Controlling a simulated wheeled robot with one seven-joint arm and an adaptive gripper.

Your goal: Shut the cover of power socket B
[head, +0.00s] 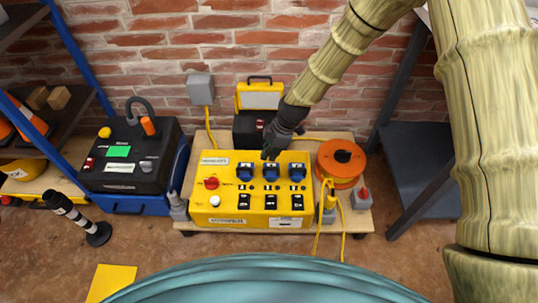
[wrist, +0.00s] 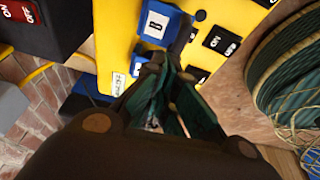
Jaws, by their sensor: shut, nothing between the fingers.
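The yellow power box (head: 225,220) stands low against the brick wall, with a row of blue sockets along its upper front. In the wrist view, power socket B (wrist: 155,26) shows a blue frame and a white plate marked B. It appears to be the middle socket (head: 271,172) in the head view. My gripper (head: 269,155) is shut and empty at the box's top edge, just above that socket. In the wrist view my fingertips (wrist: 174,62) are close beside the B plate; I cannot tell whether they touch. The fingers hide part of the socket, and the cover's angle is unclear.
An orange cable reel (head: 341,163) stands right of the box, with yellow cables beside it. A black case (head: 130,160) on a blue base is at the left. A yellow lamp (head: 260,97) stands behind. Black ON/OFF switches (wrist: 222,41) sit near the socket.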

